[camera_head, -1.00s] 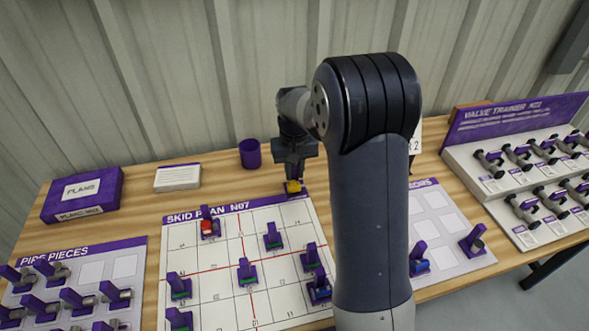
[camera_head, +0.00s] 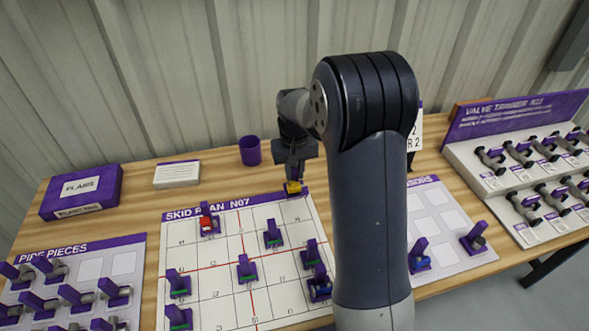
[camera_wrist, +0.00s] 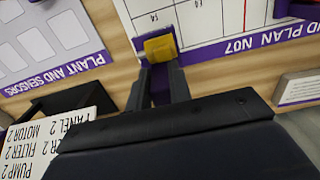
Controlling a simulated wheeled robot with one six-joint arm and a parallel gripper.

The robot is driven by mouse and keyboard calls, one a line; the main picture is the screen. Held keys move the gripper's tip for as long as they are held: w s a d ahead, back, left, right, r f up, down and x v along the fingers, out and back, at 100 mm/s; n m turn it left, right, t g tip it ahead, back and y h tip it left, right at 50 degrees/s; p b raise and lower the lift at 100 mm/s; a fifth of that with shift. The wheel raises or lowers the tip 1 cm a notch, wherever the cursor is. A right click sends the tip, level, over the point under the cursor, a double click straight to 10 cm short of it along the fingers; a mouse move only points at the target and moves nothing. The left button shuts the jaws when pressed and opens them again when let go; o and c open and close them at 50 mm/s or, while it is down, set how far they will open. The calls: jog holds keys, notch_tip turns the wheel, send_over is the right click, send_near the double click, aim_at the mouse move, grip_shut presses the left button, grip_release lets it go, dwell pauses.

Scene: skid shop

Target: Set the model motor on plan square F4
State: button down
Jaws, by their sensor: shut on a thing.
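My gripper (camera_head: 294,177) is shut on a small yellow block with a purple part, which I take to be the model motor (camera_head: 293,188). In the wrist view the yellow motor (camera_wrist: 160,47) shows just past the fingertips (camera_wrist: 163,80). It is at the top right corner of the skid plan board (camera_head: 205,258), by the purple title strip. Whether it touches the board I cannot tell. The plan is a white grid with red lines. The square labels are too small to read surely, so I cannot pick out F4.
A purple cup (camera_head: 250,151) stands behind. A pipe pieces board (camera_head: 92,270) is left; a sensors board (camera_head: 436,212) is right.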

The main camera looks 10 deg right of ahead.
aim_at(295, 181)
jog(key=shift+f+b, duration=1.1)
jog(key=shift+f, duration=0.8)
jog(key=shift+f, duration=0.1)
jog(key=shift+f+b, duration=1.15)
jog(key=shift+f, duration=0.55)
jog(key=shift+f+b, duration=0.45)
jog(key=shift+f, duration=0.25)
jog(key=c, duration=1.2)
grip_release()
jog(key=shift+r, duration=0.2)
jog(key=shift+r+p, duration=0.45)
jog(key=shift+p, duration=0.05)
